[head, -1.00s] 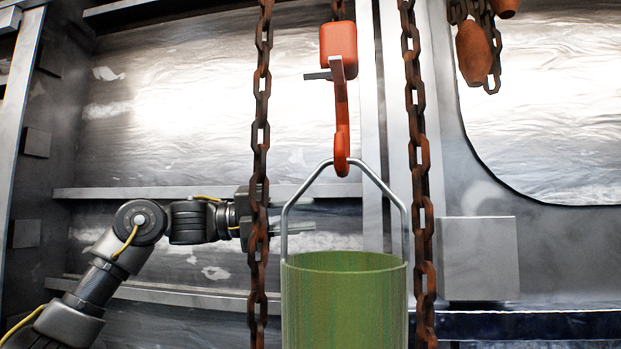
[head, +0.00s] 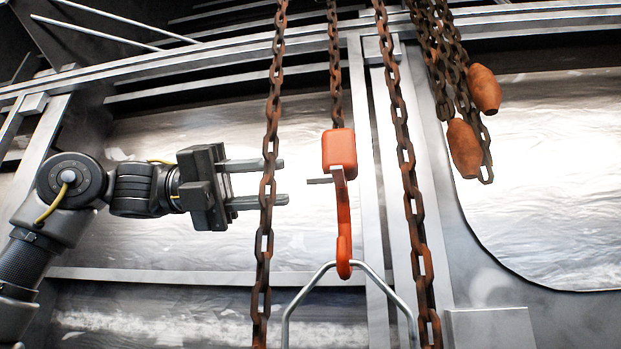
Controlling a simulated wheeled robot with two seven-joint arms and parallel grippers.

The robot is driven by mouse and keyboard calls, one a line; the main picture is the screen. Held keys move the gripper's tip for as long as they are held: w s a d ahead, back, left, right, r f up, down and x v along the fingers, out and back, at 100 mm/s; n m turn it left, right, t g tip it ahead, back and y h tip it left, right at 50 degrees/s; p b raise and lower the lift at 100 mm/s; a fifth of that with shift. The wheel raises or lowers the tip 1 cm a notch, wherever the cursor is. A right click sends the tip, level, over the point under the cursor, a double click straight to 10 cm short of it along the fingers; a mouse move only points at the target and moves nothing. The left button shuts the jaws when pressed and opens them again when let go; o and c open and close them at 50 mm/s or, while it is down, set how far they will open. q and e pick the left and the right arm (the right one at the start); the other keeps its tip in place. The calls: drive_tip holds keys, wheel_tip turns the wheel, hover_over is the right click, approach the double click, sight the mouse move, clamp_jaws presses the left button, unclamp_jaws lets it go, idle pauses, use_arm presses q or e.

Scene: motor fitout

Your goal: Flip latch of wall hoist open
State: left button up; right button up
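The wall hoist has an orange-red block (head: 339,152) hanging on a rusty chain, with an orange hook (head: 344,240) below it. A thin grey metal latch (head: 320,181) sticks out to the left just under the block. The hook's tip meets the bent wire handle (head: 361,266) of a bucket. My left gripper (head: 284,182) is left of the latch at about its height in the picture. Its two fingers point right, parallel, with an empty gap between them. A hanging chain crosses in front of the fingers near their tips. My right gripper is out of view.
Rusty chains hang on the left (head: 271,120) and right (head: 404,150) of the hoist block. More chains at upper right carry rusty brown weights (head: 463,148). A metal wall with horizontal rails stands behind. The space between fingertips and latch looks clear.

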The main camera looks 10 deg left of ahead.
sight(307, 180)
use_arm(q)
drive_tip(key=d+p, duration=0.1)
drive_tip(key=d, duration=0.5)
